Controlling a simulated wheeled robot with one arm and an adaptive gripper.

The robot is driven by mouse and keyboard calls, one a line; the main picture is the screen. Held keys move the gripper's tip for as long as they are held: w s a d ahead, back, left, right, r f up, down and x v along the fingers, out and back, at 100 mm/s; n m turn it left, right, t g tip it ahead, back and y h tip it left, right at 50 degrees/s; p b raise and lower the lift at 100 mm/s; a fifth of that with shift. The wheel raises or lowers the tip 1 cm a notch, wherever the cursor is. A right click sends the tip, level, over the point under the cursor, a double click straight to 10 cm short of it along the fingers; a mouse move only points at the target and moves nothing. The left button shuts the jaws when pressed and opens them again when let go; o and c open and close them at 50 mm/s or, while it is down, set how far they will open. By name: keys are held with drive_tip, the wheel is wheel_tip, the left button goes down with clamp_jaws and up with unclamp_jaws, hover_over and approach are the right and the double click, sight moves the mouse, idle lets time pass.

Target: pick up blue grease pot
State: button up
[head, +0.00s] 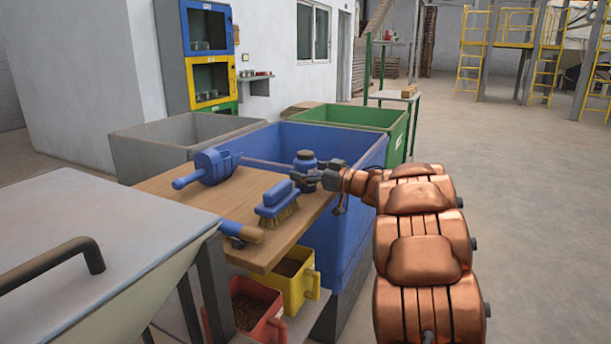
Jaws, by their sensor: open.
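The blue grease pot (305,164), a small round jar with a dark cap, stands upright near the far right edge of the wooden board (238,204). My gripper (314,179) is open and reaches in from the right at the pot's lower part. Its fingers overlap the pot's base in the picture. I cannot tell whether they touch it. The lower part of the pot is partly hidden by the gripper.
A blue brush (273,197) lies just in front of the pot, a blue scoop (212,166) to its left, and a blue-handled tool (238,231) at the front edge. A blue bin (345,240) stands behind and below. Yellow and red containers sit under the board.

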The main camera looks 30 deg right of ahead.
drive_tip(key=shift+c, duration=0.3)
drive_tip(key=c, duration=1.5)
